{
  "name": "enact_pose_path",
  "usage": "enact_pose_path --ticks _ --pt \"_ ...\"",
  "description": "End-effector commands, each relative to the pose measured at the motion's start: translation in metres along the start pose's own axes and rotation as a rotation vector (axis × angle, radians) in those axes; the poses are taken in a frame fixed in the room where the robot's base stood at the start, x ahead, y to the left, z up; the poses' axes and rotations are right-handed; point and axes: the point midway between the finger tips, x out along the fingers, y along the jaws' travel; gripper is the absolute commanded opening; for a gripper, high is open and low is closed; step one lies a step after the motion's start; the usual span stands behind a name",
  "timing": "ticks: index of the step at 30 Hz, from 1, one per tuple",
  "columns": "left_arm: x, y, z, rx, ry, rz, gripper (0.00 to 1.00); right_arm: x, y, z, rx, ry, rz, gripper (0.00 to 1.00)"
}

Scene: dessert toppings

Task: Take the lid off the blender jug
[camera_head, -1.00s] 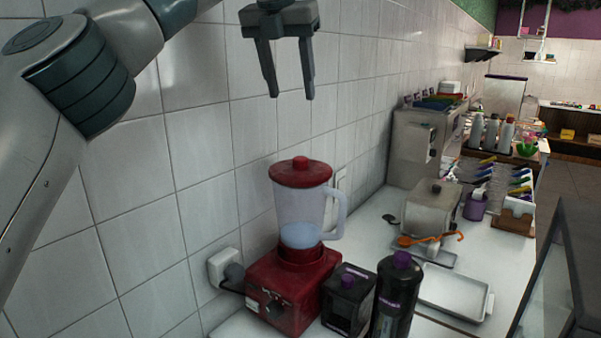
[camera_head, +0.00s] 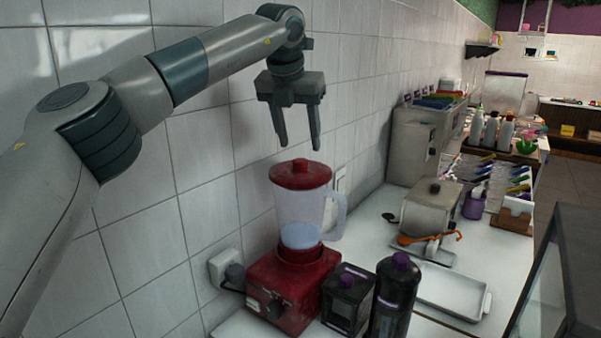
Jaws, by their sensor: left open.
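The blender jug (camera_head: 302,212) is clear with a handle on its right side, and it stands upright on a red blender base (camera_head: 292,290). Its red lid (camera_head: 300,174) with a small knob sits on top of the jug. My left gripper (camera_head: 299,145) points down, open and empty, just above the lid. Its fingertips appear apart from the lid, but the exact gap is hard to tell. My right gripper is not in view.
A tiled wall (camera_head: 150,215) runs close behind the blender. A black box (camera_head: 347,298) and a dark bottle with a purple cap (camera_head: 394,300) stand right beside the base. A metal tray (camera_head: 455,292) and a lidded steel container (camera_head: 432,207) are further right.

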Motion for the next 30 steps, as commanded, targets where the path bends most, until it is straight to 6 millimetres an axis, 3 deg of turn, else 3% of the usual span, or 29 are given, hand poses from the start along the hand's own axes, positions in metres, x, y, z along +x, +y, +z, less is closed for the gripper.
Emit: enact_pose_path --ticks 11,16,21,30 --pt "0.003 0.001 0.000 -0.001 0.001 0.000 0.50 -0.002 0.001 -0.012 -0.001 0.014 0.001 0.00" --pt "0.014 0.003 -0.002 0.001 0.001 0.000 0.50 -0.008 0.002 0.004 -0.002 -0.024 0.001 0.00" --pt "0.037 0.005 -0.003 0.000 0.003 0.000 0.50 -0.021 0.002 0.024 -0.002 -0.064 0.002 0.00" --pt "0.052 0.005 -0.004 0.000 0.000 0.000 0.50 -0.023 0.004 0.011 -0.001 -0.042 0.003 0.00"
